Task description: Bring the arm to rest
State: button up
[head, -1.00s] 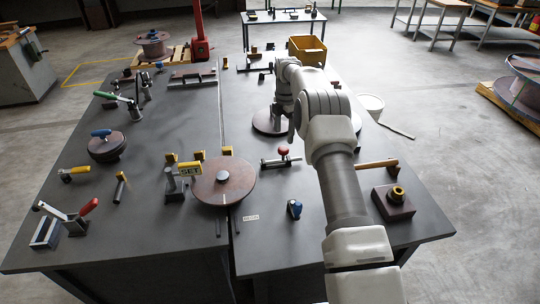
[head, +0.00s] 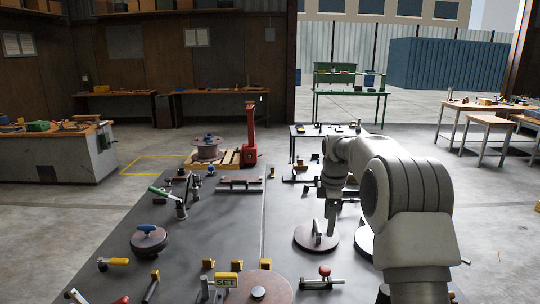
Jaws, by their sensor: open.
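My arm (head: 405,200) comes in from the lower right and reaches forward over the dark worktable (head: 210,220). Its wrist bends down at the front. My gripper (head: 331,222) is open and points down, small and dark in the picture. It hangs at a brown disc (head: 304,238) with an upright grey piece on it. I cannot tell whether the fingers touch that piece. The arm hides part of the table's right side.
A large brown disc (head: 270,283), a yellow SET block (head: 227,280) and a red-knobbed clamp (head: 324,272) lie at the front. A green-handled tool (head: 167,193) and a disc with a blue handle (head: 149,238) stand left. A red post (head: 249,135) rises behind.

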jog(key=s+a+r+m+t, duration=0.1)
jog(key=s+r+m, duration=0.3)
jog(key=s+r, duration=0.45)
jog(key=s+a+r+m+t, duration=0.1)
jog(key=s+r+m, duration=0.35)
jog(key=s, duration=0.65)
jog(key=s+f+m+t, duration=0.2)
jog(key=s+m, duration=0.6)
jog(key=s, duration=1.2)
jog(key=shift+a+f+m, duration=0.35)
jog(key=shift+a+f, duration=0.05)
jog(key=shift+f, duration=0.55)
